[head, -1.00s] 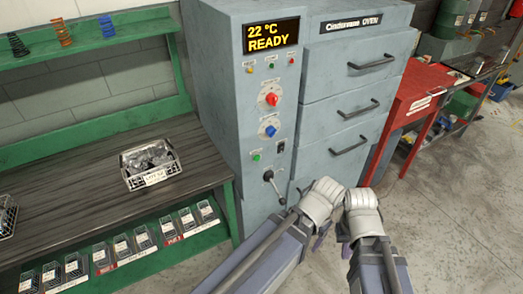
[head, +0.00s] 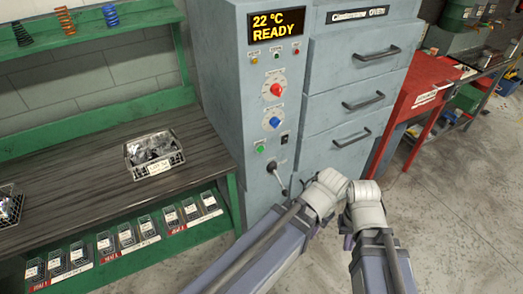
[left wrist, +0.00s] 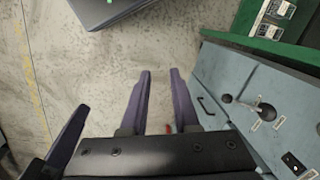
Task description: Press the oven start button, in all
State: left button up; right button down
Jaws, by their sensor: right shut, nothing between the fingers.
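The oven (head: 222,110) stands upright ahead, with a lit display (head: 275,27) reading "22 °C READY". A small green button (head: 260,149) is low on its left panel, below the red knob (head: 276,90) and blue knob (head: 274,122). My right gripper (head: 347,242) is low in front of the oven, shut and empty, apart from the panel; its fingers are mostly hidden by the wrist. My left gripper (left wrist: 160,72) shows two dark fingers with an empty gap in the left wrist view, over bare floor beside the oven. Neither gripper touches the button.
A lever (head: 277,180) sticks out below the green button. A green-framed bench (head: 80,165) with a wire basket (head: 153,172) stands left of the oven. A red table (head: 415,92) stands to the right. The floor at the front right is clear.

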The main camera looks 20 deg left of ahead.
pick_arm(q)
grip_shut()
dwell(1.1)
